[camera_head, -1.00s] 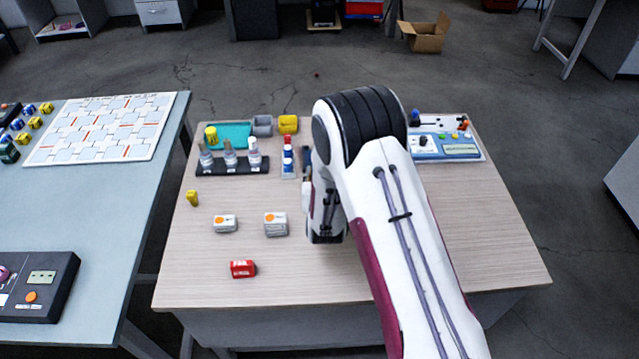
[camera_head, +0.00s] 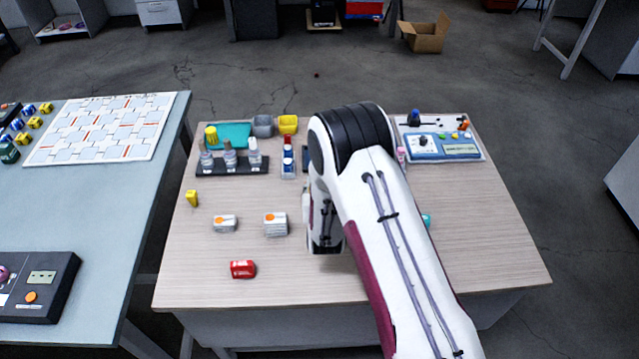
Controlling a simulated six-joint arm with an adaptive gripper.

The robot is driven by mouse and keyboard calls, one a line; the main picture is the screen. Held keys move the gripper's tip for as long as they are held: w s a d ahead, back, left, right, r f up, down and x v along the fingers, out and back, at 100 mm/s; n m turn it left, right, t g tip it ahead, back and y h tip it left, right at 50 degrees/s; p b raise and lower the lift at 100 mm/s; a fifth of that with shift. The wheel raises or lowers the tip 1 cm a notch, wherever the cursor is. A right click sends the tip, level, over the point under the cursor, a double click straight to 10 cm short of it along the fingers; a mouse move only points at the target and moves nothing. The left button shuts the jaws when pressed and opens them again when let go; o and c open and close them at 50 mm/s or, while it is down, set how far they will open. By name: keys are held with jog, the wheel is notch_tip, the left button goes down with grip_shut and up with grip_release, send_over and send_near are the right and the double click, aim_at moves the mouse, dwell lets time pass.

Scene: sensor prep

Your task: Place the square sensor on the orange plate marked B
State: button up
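I cannot make out the square sensor or an orange plate marked B; my arm covers the middle of the wooden table (camera_head: 200,285). Two small white boxes with orange marks, a left one (camera_head: 225,224) and a right one (camera_head: 276,226), stand left of my arm. I cannot tell whether either relates to the task. My gripper (camera_head: 325,243) points down over the table, right of the boxes. Its fingertips are mostly hidden by the wrist, and I cannot see anything held.
A red box (camera_head: 243,269) lies near the front. A black rack (camera_head: 232,166) with bottles, a teal tray (camera_head: 233,134), grey and yellow bins (camera_head: 288,124) stand at the back left. A blue-white panel (camera_head: 440,146) is back right. A teal item (camera_head: 427,220) peeks out beside my arm.

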jog(key=shift+f, duration=0.1)
jog(key=o, duration=1.1)
jog(key=shift+r+v, duration=0.2)
jog(key=shift+v, duration=5.9)
jog(key=shift+w, duration=0.1)
jog(key=shift+r, duration=0.1)
